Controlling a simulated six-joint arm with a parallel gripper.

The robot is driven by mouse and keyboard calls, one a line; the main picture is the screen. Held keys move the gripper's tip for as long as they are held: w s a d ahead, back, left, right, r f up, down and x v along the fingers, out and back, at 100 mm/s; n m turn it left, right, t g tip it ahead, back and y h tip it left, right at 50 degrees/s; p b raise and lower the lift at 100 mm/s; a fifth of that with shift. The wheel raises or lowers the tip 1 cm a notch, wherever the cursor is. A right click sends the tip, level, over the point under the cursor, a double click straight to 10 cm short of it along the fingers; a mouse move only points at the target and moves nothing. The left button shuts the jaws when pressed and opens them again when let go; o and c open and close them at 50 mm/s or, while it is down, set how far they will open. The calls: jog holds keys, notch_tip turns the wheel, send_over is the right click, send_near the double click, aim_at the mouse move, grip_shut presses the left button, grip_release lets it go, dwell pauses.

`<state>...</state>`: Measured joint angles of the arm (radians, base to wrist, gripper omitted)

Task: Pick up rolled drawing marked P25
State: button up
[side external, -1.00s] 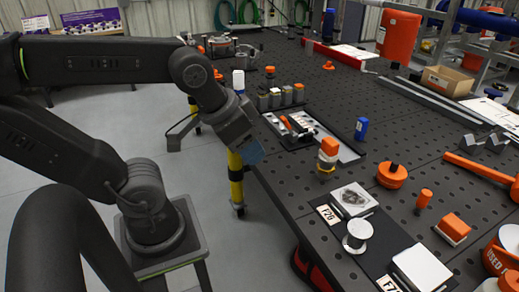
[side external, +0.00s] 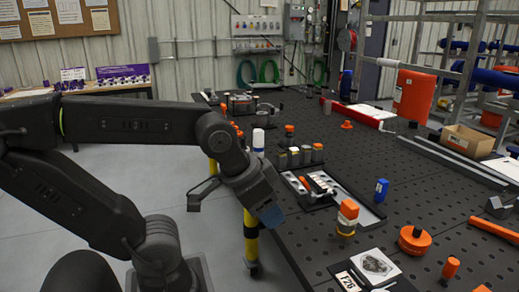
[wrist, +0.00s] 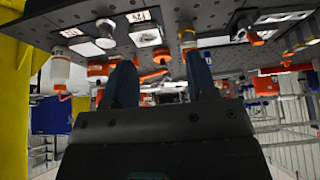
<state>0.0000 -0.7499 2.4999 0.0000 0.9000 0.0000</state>
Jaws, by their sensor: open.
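My gripper (side external: 268,212) hangs beside the left edge of the black perforated table, near a yellow leg, in the side view. In the wrist view its two dark fingers stand apart with nothing held between them (wrist: 161,82). I cannot make out any rolled drawing marked P25. Blue rolls (side external: 465,47) lie on a metal rack at the back right, but no marking on them is readable and I cannot tell what they are.
The table (side external: 325,228) holds a tray with small parts (side external: 318,187), an orange-capped bottle (side external: 347,217), a blue bottle (side external: 381,191), an orange round container (side external: 414,240) and a cardboard box (side external: 467,141). A label card (side external: 348,281) lies at the front. Floor left of the table is mostly clear.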

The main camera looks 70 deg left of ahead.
jog(key=o, duration=0.4)
jog(key=shift+o, duration=0.2)
jog(key=w+a+r+n+y, duration=0.25)
jog(key=w+a+r, duration=0.25)
jog(key=w+a, duration=0.5)
jog(key=n+g+y, duration=0.2)
jog(key=n+y, duration=0.1)
jog(key=n, duration=0.6)
send_over(259, 130)
jog(key=s+d, duration=0.3)
jog(key=d, duration=0.3)
notch_tip(259, 130, down, 3)
jog(key=x, duration=0.7)
jog(key=shift+a+f, duration=0.2)
jog(key=shift+a, duration=0.2)
jog(key=shift+s+x, duration=0.2)
jog(key=shift+x, duration=2.9)
